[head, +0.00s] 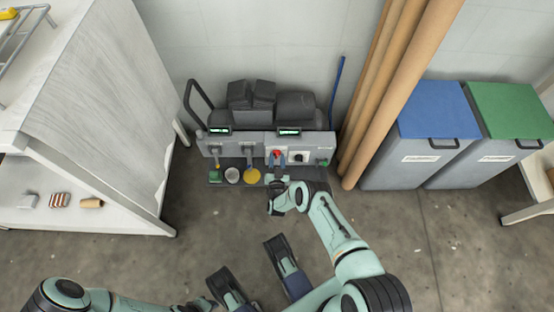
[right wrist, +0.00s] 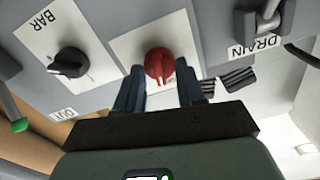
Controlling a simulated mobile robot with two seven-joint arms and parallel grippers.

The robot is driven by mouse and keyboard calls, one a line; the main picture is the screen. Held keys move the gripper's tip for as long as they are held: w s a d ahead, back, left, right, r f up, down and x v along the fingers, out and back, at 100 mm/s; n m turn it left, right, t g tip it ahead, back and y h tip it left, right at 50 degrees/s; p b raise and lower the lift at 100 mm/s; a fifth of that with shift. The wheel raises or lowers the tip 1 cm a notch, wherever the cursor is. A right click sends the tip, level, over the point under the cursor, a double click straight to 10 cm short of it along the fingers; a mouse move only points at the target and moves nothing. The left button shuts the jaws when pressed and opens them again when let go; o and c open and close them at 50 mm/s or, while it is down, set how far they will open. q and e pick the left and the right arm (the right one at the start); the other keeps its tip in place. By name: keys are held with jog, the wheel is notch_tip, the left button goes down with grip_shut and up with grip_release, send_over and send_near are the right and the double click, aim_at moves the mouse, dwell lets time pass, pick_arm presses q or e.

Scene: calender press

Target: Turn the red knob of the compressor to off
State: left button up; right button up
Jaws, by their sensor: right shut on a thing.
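The red knob (head: 277,153) sits on a pale square plate on the grey compressor panel (head: 210,144). In the right wrist view the red knob (right wrist: 158,65) stands between the two dark blue fingers of my right gripper (right wrist: 159,76). My right gripper (head: 277,162) is shut on the knob at the front of the panel. The knob's grip bar looks roughly upright in the wrist view. Any off mark on the plate is not readable.
A black knob (right wrist: 70,62) with BAR and OUT labels is beside the red one. A DRAIN lever (right wrist: 264,18) is on the other side. Cardboard tubes (head: 385,90) lean right of the panel. Blue-lidded (head: 437,110) and green-lidded (head: 510,110) bins stand further right.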

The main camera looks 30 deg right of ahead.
jog(key=shift+n, duration=1.1)
jog(key=o, duration=1)
